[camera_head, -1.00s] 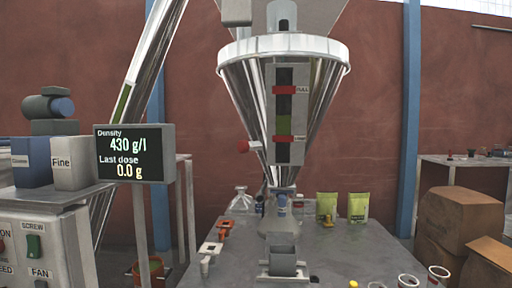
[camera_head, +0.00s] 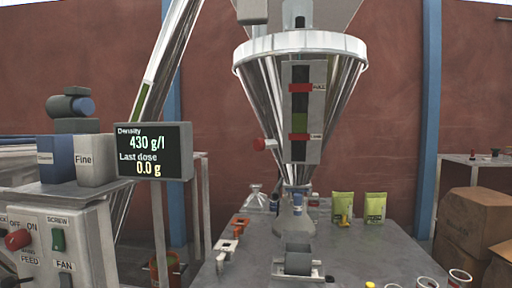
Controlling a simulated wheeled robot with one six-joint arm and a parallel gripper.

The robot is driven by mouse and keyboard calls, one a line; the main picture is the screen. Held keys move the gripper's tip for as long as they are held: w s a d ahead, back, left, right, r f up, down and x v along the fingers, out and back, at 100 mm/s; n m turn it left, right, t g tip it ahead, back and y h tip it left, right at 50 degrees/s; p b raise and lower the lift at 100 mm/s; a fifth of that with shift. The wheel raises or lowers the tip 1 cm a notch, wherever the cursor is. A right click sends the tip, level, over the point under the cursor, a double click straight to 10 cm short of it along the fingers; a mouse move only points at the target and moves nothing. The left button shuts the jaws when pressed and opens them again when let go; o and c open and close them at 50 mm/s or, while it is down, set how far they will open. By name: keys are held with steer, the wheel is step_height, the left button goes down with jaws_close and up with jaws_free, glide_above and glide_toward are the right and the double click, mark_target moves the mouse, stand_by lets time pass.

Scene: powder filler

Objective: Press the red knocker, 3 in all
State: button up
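The red knocker (camera_head: 260,144) is a small red knob on a short stem at the left side of the steel hopper cone (camera_head: 262,90). It stands a little left of the level gauge (camera_head: 301,110), which has red marks and a green band. My gripper does not show in this view, so its state and its distance from the knocker are hidden. A display (camera_head: 154,151) at the left reads density 430 g/l and last dose 0.0 g.
A control panel (camera_head: 50,240) with switches stands at lower left, with blue and white boxes above it. The grey table (camera_head: 350,250) bears green pouches (camera_head: 375,207), cups (camera_head: 459,278) and clamps (camera_head: 240,222). Cardboard boxes (camera_head: 470,220) are at right.

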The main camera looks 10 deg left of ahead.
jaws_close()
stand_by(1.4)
